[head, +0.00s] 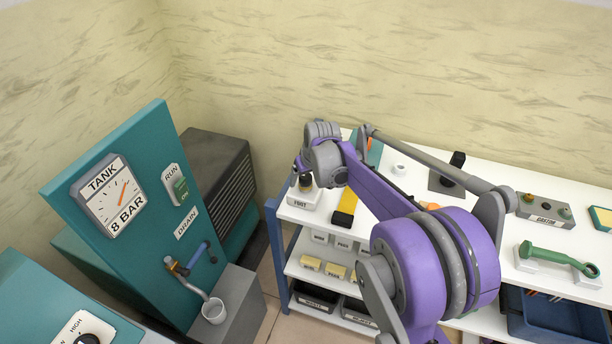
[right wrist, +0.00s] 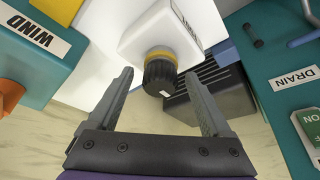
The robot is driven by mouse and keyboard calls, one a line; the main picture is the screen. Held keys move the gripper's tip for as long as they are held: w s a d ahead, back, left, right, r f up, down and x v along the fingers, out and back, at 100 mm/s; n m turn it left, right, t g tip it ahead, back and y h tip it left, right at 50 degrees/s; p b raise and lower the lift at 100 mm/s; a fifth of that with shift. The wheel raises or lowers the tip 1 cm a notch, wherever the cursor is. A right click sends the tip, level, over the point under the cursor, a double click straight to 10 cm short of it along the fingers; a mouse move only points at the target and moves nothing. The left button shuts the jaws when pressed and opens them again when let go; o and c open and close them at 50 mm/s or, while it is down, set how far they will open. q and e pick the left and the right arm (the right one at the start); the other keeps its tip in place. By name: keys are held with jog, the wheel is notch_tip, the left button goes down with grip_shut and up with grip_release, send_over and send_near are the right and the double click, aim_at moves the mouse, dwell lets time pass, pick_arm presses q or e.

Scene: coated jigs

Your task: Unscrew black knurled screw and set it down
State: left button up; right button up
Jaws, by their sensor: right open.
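The black knurled screw (right wrist: 160,76) shows in the right wrist view, with a yellow collar at its base. It stands in a white block (right wrist: 155,35). In the head view the screw (head: 305,183) sits on the white block marked FOOT (head: 299,199), at the left end of the upper white shelf. My right gripper (right wrist: 160,80) is open, with one finger on each side of the screw in the picture and a visible gap on both sides. In the head view my right gripper (head: 303,168) is over the screw, partly hiding it. My left gripper is not in view.
A yellow and black piece (head: 345,207) lies right of the block. A teal panel (head: 115,215) with a drain pipe and cup (head: 214,311) is at left.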

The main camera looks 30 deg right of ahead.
grip_shut()
jog(key=n+y, duration=0.1)
jog(key=n, duration=0.2)
jog(key=n+y, duration=0.1)
jog(key=n, duration=0.2)
jog(key=shift+g, duration=0.3)
jog(key=n+y, duration=0.1)
jog(key=n, duration=0.2)
jog(key=n+g+y, duration=0.1)
jog(key=n, duration=0.2)
jog(key=shift+c, duration=1.5)
grip_release()
